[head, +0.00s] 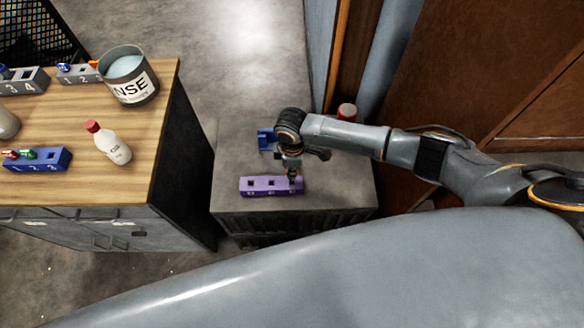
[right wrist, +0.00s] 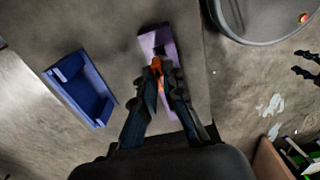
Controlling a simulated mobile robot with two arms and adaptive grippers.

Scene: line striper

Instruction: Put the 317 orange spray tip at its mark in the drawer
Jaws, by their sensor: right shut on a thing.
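My right gripper (head: 291,178) is over the right end of a purple block (head: 262,187) with square holes, on the grey cabinet top. In the right wrist view, the gripper (right wrist: 158,70) is shut on a small orange spray tip (right wrist: 157,66), which shows between its fingers. The purple block (right wrist: 146,43) lies directly beyond and below the fingertips, with one dark square hole visible. I cannot tell whether the tip touches the block or sits in a hole. The number on the tip cannot be read. No drawer mark can be made out. My left gripper is not in view.
A blue holder (head: 267,140) sits behind the purple block. The wooden bench (head: 70,120) at left carries a white bottle (head: 110,146), a large can (head: 129,80) and numbered blocks, including a blue one (head: 42,160).

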